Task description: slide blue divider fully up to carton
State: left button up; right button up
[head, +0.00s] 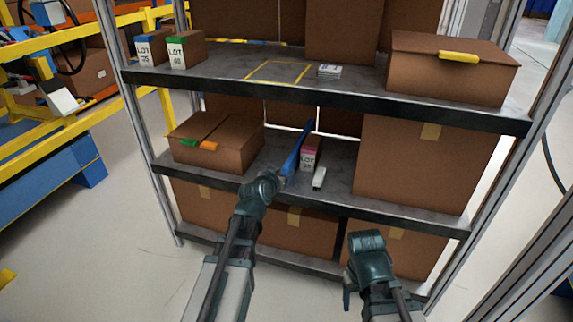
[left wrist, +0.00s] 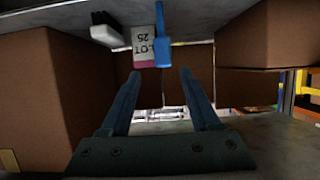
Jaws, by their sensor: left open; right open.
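The blue divider (head: 296,150) stands on the middle shelf, running from front to back. A small carton marked LOT 25 with a pink band (head: 310,154) is close on its right; a brown carton with green and orange tape (head: 230,150) stands to its left across a gap. My left gripper (head: 277,178) is at the divider's front end, open and empty. In its upside-down wrist view the blue divider (left wrist: 163,52) shows just beyond the fingertips, beside the LOT 25 carton (left wrist: 143,45). My right gripper (head: 348,291) is low in front of the rack, open and apart from everything; its fingers are partly hidden.
A white-topped block (head: 319,177) lies right of the LOT 25 carton. A large brown box (head: 415,160) fills the shelf's right end. The upper shelf edge (head: 320,100) runs above. Bare shelf (head: 265,160) shows between the left carton and the divider.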

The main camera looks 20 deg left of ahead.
pick_arm(q)
jog(key=p+v, duration=0.1)
jog(key=v, duration=0.3)
jog(key=shift+s, duration=0.1)
jog(key=s+d+f+m+g+h, duration=0.25)
jog(key=s+d+f+g, duration=0.55)
jog(key=d, duration=0.5)
jog(key=s+d+f+m+g+y, duration=0.1)
jog(key=s+d+f+g+y, duration=0.15)
jog(key=s, duration=0.55)
jog(key=s+d+f+g+y, duration=0.1)
jog(key=s+d+f+g, duration=0.15)
jog(key=s, duration=0.55)
notch_tip(320, 180, up, 29)
jog(key=s+p, duration=0.1)
jog(key=p, duration=2.8)
jog(key=shift+s+a+r+g+y+p, duration=0.15)
jog(key=shift+s+a+g+y+p, duration=0.15)
jog(key=shift+a+g, duration=0.15)
